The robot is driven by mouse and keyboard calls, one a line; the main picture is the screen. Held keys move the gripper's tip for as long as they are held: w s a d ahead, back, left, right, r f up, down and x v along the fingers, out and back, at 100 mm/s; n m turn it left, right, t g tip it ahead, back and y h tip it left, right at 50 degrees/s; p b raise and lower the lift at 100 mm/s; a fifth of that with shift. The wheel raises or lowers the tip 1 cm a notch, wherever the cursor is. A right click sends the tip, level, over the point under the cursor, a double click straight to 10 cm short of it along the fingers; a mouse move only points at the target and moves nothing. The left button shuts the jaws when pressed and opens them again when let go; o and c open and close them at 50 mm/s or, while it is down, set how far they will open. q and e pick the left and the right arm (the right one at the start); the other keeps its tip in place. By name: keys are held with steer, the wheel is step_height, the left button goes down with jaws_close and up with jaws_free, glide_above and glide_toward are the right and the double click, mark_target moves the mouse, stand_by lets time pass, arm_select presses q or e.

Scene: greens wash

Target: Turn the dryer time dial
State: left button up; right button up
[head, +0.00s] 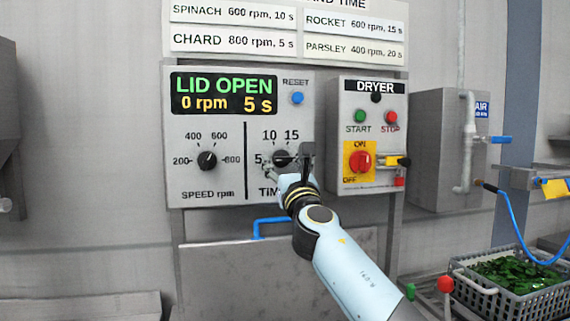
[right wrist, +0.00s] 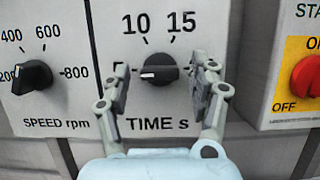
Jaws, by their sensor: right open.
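The time dial (head: 281,159) is a black knob on the grey control panel, with 5, 10 and 15 marked around it. In the right wrist view the time dial (right wrist: 157,68) has its white mark pointing left, toward the 5 side. My right gripper (head: 292,164) is at the dial and partly hides it. In the right wrist view my right gripper (right wrist: 162,72) is open, with one finger on each side of the dial and visible gaps between. The display (head: 224,93) reads LID OPEN, 0 rpm, 5 s. My left gripper is not in view.
The speed dial (head: 207,160) is left of the time dial. The dryer box (head: 366,180) with start and stop buttons and a red switch (head: 360,162) is close on the right. A blue reset button (head: 297,98) is above. A crate of greens (head: 480,308) is at lower right.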

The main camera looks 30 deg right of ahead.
steer(key=c, duration=1.2)
steer(key=shift+o, duration=0.2)
